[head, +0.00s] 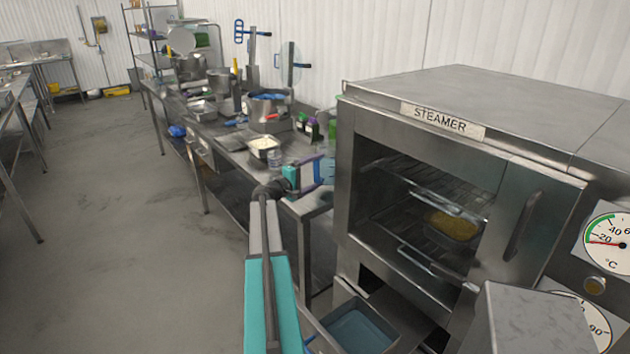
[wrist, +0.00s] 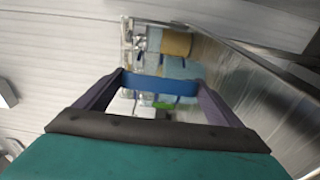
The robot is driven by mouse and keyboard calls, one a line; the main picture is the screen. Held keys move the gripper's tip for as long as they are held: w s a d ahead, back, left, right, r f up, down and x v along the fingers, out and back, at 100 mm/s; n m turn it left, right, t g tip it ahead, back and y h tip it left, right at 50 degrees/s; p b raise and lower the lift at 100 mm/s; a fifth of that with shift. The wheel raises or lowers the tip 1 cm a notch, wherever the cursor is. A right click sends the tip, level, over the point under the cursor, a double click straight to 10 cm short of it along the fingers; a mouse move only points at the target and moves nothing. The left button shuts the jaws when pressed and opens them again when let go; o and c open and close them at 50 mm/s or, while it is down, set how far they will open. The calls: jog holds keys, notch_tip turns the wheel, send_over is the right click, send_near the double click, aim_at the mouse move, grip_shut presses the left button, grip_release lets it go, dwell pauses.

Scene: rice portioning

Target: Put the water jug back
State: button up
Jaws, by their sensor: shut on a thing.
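The water jug (head: 328,171) is a translucent pale-blue vessel at the right end of the long steel table, beside the steamer. My gripper (head: 309,175) is shut on its blue handle. In the wrist view, the blue handle (wrist: 160,85) runs across between the two dark fingers of my gripper (wrist: 160,80). The jug's right side is hidden by the steamer's edge in the head view. I cannot tell whether its base touches anything, or how much water is in it.
The steamer (head: 462,133) stands close on the right, with a yellow-filled tray (head: 452,225) on its rack. A blue basin (head: 355,330) is below it. The long table (head: 232,143) holds a white-filled tray (head: 263,143), a pot (head: 268,104) and bottles. The floor (head: 110,220) at left is clear.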

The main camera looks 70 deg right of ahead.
aim_at(315, 180)
dwell(0.4)
jog(key=shift+f+p, duration=0.9)
jog(key=shift+f, duration=0.9)
jog(key=o, duration=1.9)
jog(key=b+v, duration=0.4)
jog(key=v, duration=0.8)
